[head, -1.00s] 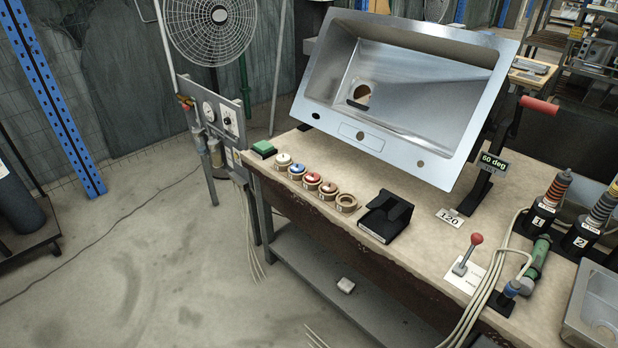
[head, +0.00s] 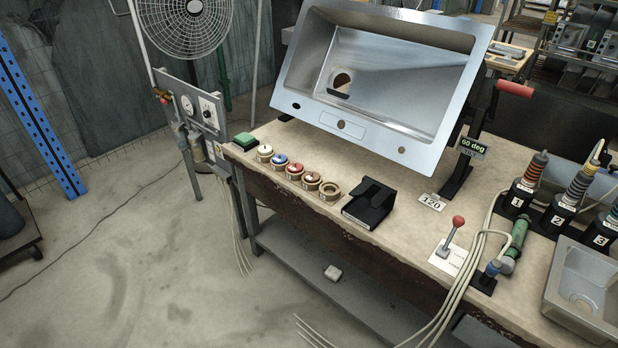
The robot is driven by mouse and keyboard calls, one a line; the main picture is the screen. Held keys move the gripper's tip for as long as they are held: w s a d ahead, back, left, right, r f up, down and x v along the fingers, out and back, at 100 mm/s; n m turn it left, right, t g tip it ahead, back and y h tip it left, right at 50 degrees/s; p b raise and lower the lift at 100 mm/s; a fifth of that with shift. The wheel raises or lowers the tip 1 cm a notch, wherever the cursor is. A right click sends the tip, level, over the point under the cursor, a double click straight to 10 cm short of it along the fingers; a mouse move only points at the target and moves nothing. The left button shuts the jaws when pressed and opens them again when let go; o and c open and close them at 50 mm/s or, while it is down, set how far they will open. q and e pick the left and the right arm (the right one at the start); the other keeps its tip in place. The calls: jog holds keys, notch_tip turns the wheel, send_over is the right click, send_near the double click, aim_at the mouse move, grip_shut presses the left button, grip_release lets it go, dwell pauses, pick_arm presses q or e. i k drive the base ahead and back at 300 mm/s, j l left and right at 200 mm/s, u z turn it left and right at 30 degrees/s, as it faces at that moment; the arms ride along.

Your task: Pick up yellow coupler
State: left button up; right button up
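No clearly yellow coupler stands out in the head view. A row of small round tan holders lies along the table's front left edge, with pieces of different colours in them: a cream-white one (head: 264,150), a blue one (head: 280,159), a red one (head: 295,168) and a brownish one (head: 312,179). The last holder (head: 330,190) looks empty. A yellowish part (head: 597,152) shows at the top of the black stand marked 2 (head: 560,212); I cannot tell whether it is a coupler. Neither of my grippers is in view.
A tilted steel sink (head: 385,85) fills the table's back. A black holder (head: 370,204), a red-knobbed lever (head: 458,222), hoses and a green tool (head: 515,245) stand towards the front right. A small steel basin (head: 590,285) sits at the right.

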aim_at(592, 167)
jog(key=z, duration=1.7)
jog(key=i+l, duration=0.1)
jog(key=l, duration=0.3)
jog(key=i+l, duration=0.1)
jog(key=l, duration=0.25)
jog(key=i+l, duration=0.1)
jog(key=l, duration=0.3)
jog(key=i+l, duration=0.1)
jog(key=l, duration=0.3)
jog(key=i+j+u, duration=0.05)
